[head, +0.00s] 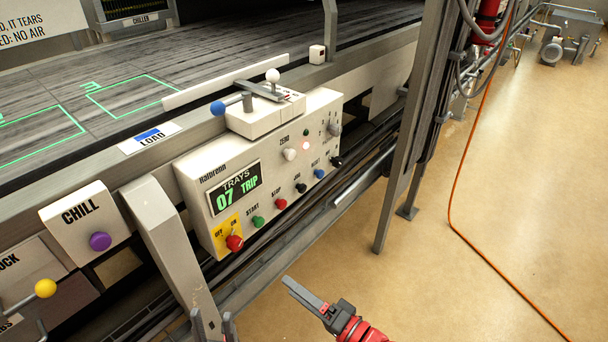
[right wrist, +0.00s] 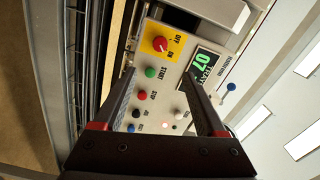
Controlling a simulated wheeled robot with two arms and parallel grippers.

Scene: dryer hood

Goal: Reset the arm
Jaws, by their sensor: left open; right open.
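The control panel (head: 262,170) has a display (head: 236,188) reading "TRAYS 07 TRIP". Above it, a box carries a metal arm (head: 262,91) with a blue ball (head: 217,108) and a white ball (head: 272,76). Below the display run green START (head: 258,222), red STOP (head: 281,204), black and blue (head: 319,174) buttons. A red knob (head: 234,242) sits on a yellow OFF/ON plate. My left gripper (head: 213,322) is open at the bottom edge, partly cut off. My right gripper (head: 289,282) is open and empty, apart from the panel; its fingers (right wrist: 158,78) frame the buttons in the wrist view.
A CHILL box (head: 88,222) with a purple button and a yellow-ball lever (head: 45,289) are at the left. A grey post (head: 412,130) stands right of the panel. An orange hose (head: 466,165) lies across open floor. A lamp (head: 305,146) on the panel glows pinkish.

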